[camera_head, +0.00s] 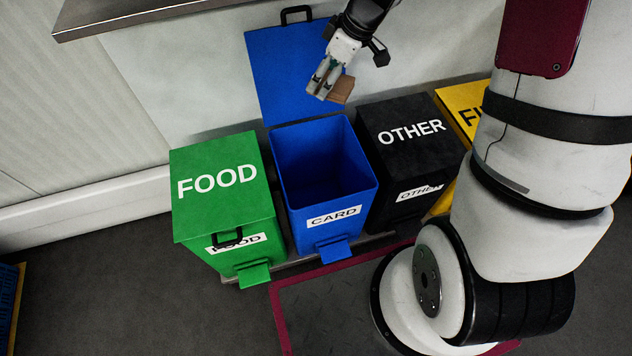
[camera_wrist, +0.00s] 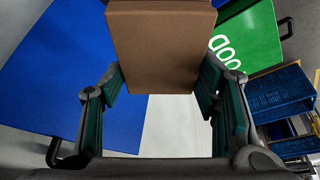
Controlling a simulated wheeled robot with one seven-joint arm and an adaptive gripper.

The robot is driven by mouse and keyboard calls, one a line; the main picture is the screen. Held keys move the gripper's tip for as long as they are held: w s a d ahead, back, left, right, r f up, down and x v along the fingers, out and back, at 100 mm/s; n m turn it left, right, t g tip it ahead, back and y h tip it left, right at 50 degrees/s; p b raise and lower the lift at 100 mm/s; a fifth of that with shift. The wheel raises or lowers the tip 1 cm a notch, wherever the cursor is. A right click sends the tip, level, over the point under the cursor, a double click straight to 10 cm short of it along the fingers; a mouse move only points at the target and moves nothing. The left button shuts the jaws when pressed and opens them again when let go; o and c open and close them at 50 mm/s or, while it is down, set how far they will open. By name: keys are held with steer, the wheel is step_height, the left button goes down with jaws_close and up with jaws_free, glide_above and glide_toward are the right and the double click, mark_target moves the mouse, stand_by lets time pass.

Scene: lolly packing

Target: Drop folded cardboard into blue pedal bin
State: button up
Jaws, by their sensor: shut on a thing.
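The blue pedal bin (camera_head: 368,198) bears a CARD label and stands with its blue lid (camera_head: 285,72) raised and its inside showing. My gripper (camera_head: 325,86) is above the bin toward its back right, in front of the raised lid. It is shut on the folded brown cardboard (camera_head: 342,91). In the wrist view the cardboard (camera_wrist: 160,45) sits between the two fingers (camera_wrist: 160,92). The blue lid also shows in the wrist view (camera_wrist: 65,80). The bottom of the bin is in shadow.
A green FOOD bin (camera_head: 215,205) with its lid shut stands left of the blue bin. A black OTHER bin (camera_head: 400,150) stands shut on its right, with a yellow bin (camera_head: 462,105) beyond. A metal edge (camera_head: 130,18) runs along the top left. Blue crates (camera_wrist: 283,97) show in the wrist view.

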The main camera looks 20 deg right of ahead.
step_height(320, 180, down, 20)
steer(key=s+n+g+y+b, duration=0.1)
steer(key=n+b, duration=0.6)
steer(key=b, duration=1)
steer(key=shift+s+a+r+g, duration=0.25)
steer(key=shift+a+g, duration=0.2)
steer(key=shift+g, duration=0.35)
steer(key=o, duration=1)
steer(key=v, duration=1.2)
